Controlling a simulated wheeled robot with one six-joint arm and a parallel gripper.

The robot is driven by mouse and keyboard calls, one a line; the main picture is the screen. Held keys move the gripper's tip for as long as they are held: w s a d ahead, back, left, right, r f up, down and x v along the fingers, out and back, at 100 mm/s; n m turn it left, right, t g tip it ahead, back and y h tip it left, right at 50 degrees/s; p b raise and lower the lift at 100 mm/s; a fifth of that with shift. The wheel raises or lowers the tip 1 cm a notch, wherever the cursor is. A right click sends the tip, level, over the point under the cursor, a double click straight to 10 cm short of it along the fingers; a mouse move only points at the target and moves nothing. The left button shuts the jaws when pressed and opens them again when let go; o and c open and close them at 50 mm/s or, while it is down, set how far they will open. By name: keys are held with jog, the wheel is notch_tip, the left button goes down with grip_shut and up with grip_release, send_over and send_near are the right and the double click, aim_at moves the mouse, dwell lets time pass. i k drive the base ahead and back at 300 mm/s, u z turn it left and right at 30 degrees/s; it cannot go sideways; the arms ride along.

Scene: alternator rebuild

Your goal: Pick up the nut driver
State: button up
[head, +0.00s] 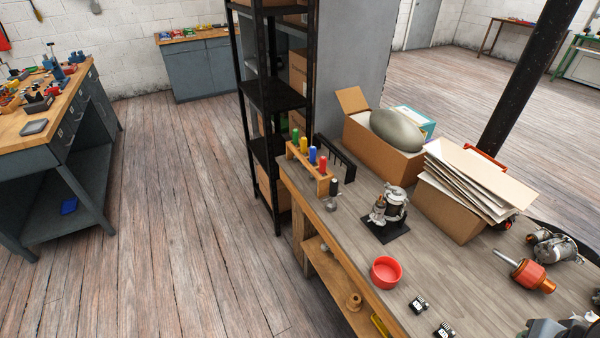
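A dark-handled piece (333,188) stands just in front of the rack's right end. I cannot tell which of these is the nut driver. My gripper cannot be made out in this view.
An alternator part on a black base (387,232), a red bowl (386,271), an orange-and-steel rotor (531,275) and open cardboard boxes (377,149) occupy the bench. A black shelf unit (272,95) stands behind the rack. Wooden floor (180,200) lies clear to the left.

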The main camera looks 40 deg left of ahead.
aim_at(322, 159)
jog(key=u, duration=1.55)
jog(key=k, duration=0.5)
jog(key=u, duration=0.7)
jog(key=i, duration=0.5)
jog(key=u, duration=0.55)
jog(key=i, duration=1.8)
jog(key=z, duration=1.45)
jog(key=i, duration=0.5)
jog(key=z, duration=0.55)
